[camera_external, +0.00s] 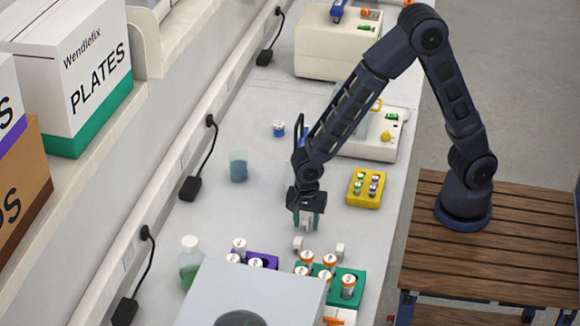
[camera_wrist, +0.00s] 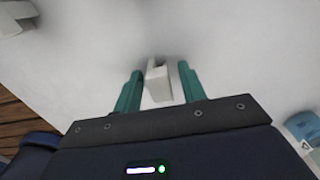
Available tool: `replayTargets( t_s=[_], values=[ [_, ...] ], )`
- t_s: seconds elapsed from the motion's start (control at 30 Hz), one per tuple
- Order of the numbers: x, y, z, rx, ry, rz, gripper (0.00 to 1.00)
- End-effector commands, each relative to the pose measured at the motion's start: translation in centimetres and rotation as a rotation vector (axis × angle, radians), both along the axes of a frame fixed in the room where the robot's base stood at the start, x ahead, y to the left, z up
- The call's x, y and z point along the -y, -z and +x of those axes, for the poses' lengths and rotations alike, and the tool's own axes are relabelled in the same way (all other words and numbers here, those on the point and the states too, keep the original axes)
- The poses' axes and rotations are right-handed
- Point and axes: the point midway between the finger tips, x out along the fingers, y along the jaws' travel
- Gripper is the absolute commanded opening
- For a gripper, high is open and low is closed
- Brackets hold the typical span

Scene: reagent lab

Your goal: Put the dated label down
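My gripper (camera_external: 306,224) points down low over the bench, behind the tube racks. In the wrist view its two teal fingers (camera_wrist: 159,82) stand apart. A small white label piece (camera_wrist: 157,83) is between them, tilted, with a narrow gap to the right finger. Whether it touches the left finger or rests on the bench is unclear. Two more small white pieces show in the outside view, one just below the gripper (camera_external: 297,243) and one to its right (camera_external: 340,250). No date is readable on any of them.
A blue-filled beaker (camera_external: 238,170) stands to the left. Bench around the beaker is mostly clear.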

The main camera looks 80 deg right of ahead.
Motion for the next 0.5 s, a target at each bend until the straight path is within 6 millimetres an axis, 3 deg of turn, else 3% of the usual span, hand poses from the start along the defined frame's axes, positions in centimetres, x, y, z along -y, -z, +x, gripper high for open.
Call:
replayTargets(
  t_s=[0.3, 0.5],
  values=[
    [0.0, -0.2, 0.0, 0.000, 0.000, 0.000, 0.41],
    [-0.1, -2.1, 0.1, 0.003, 0.000, 0.002, 0.41]
  ],
)
